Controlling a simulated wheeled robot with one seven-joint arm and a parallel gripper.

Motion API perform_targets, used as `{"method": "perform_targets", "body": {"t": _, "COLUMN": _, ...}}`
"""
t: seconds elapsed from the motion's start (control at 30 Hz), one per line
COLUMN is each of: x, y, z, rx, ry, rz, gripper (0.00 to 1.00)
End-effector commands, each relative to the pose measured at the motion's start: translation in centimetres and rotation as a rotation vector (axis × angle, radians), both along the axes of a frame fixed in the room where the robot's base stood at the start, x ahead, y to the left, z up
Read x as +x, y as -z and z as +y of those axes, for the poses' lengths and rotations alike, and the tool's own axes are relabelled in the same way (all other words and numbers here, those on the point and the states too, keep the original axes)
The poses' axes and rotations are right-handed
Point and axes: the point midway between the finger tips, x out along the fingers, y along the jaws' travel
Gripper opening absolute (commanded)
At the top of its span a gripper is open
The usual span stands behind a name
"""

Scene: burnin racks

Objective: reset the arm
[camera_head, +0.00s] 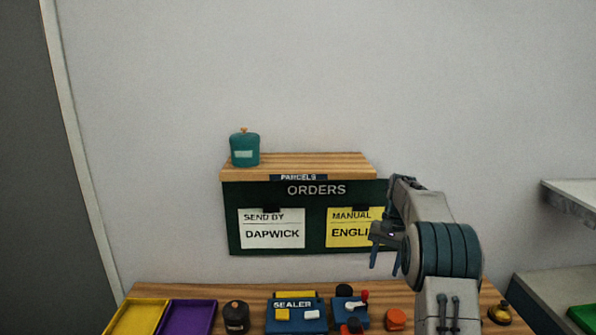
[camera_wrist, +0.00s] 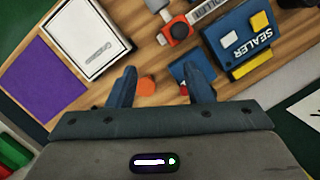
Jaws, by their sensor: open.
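My gripper (camera_head: 386,243) is raised in front of the right part of the orders board in the head view, above the wooden table. In the wrist view my gripper (camera_wrist: 160,88) shows two dark blue fingers spread apart, with nothing held between them. The table (camera_wrist: 140,62) lies below, and a small orange thing (camera_wrist: 146,86) shows beyond the gap between the fingers. My arm is bent, and it covers part of the yellow card on the board.
The table holds yellow (camera_head: 138,317) and purple (camera_head: 188,317) trays, a dark jar (camera_head: 235,316), a blue sealer (camera_head: 296,317), an orange thing (camera_head: 396,318) and a bell (camera_head: 500,314). A teal jar (camera_head: 245,149) stands on the parcels shelf (camera_head: 310,161). Grey shelves (camera_head: 575,198) stand right.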

Motion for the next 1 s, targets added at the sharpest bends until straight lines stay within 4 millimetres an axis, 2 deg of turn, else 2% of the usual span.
{"method": "perform_targets", "body": {"t": 0.03, "x": -1.1, "y": -1.3, "z": 0.6, "rx": -0.006, "ry": -0.017, "rz": -0.024, "gripper": 0.46}}
{"method": "perform_targets", "body": {"t": 0.2, "x": -4.6, "y": -4.4, "z": 2.2, "rx": -0.027, "ry": -0.074, "rz": -0.095, "gripper": 0.46}}
{"method": "perform_targets", "body": {"t": 0.5, "x": -12.6, "y": -7.7, "z": 4.7, "rx": -0.067, "ry": -0.177, "rz": -0.22, "gripper": 0.46}}
{"method": "perform_targets", "body": {"t": 0.77, "x": -20.5, "y": -8.1, "z": 6.4, "rx": -0.105, "ry": -0.271, "rz": -0.327, "gripper": 0.46}}
{"method": "perform_targets", "body": {"t": 1.0, "x": -28.1, "y": -6.2, "z": 7.5, "rx": -0.142, "ry": -0.361, "rz": -0.423, "gripper": 0.46}}
